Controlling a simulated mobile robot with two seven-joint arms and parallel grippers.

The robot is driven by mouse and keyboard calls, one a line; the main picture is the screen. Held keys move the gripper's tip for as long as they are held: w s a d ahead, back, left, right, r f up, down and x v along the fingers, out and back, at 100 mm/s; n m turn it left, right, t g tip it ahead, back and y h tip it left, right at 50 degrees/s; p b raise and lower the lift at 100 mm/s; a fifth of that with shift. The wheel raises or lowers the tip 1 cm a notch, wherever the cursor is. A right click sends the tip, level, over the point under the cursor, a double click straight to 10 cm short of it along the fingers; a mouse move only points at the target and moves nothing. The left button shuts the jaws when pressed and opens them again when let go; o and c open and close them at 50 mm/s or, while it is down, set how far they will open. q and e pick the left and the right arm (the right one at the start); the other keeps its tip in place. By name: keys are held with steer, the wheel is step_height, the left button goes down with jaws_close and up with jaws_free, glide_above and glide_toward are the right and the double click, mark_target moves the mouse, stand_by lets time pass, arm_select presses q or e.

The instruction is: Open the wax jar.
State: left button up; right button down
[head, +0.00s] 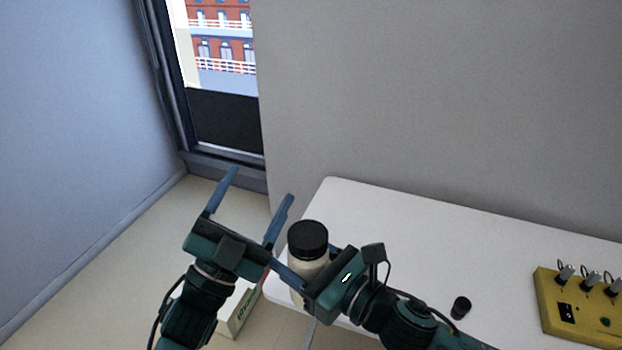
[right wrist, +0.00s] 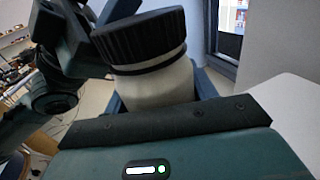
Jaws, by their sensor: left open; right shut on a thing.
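The wax jar (head: 311,270) is a cream jar with a ribbed black lid (head: 308,239). The lid sits on the jar's top. My right gripper (head: 296,276) is shut on the jar's body below the lid, near the left edge of the white table. In the right wrist view the jar (right wrist: 158,84) stands between my fingers, with the black lid (right wrist: 140,38) on it, slightly tilted in the picture. My left gripper (head: 257,192) is open and empty, to the left of the jar and apart from the lid. The jar's lower part is partly hidden by my right gripper.
The white table (head: 430,225) is mostly clear. A small black cylinder (head: 461,307) and a yellow box with knobs (head: 580,306) are on its right. A pale box with green lettering (head: 240,310) is below, left of the table. A window (head: 222,60) is behind.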

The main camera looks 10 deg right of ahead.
arm_select(q)
steer(key=s+d+r+m+g+h, duration=0.3)
steer(key=d+r+m+g+h, duration=0.15)
steer(key=m+g, duration=0.5)
steer(key=s+d+r+m+g+h, duration=0.3)
steer(key=r+m+g+h, duration=0.2)
steer(key=m+g, duration=0.4)
steer(key=s+d+m+g+y, duration=0.4)
steer(key=m+g+y, duration=0.2)
steer(key=m, duration=0.4)
steer(key=s+d+m+g+y, duration=0.3)
steer(key=s+m+g+y, duration=0.25)
steer(key=m, duration=0.45)
steer(key=m+t+y, duration=1)
steer(key=t+y, duration=0.2)
steer(key=y, duration=0.4)
glide_above(311, 233)
steer(key=shift+n, duration=0.25)
step_height(311, 233, down, 5)
steer(key=shift+s+r, duration=0.1)
steer(key=shift+r, duration=0.1)
steer(key=shift+f, duration=0.25)
step_height(311, 233, down, 7)
steer(key=shift+f, duration=0.15)
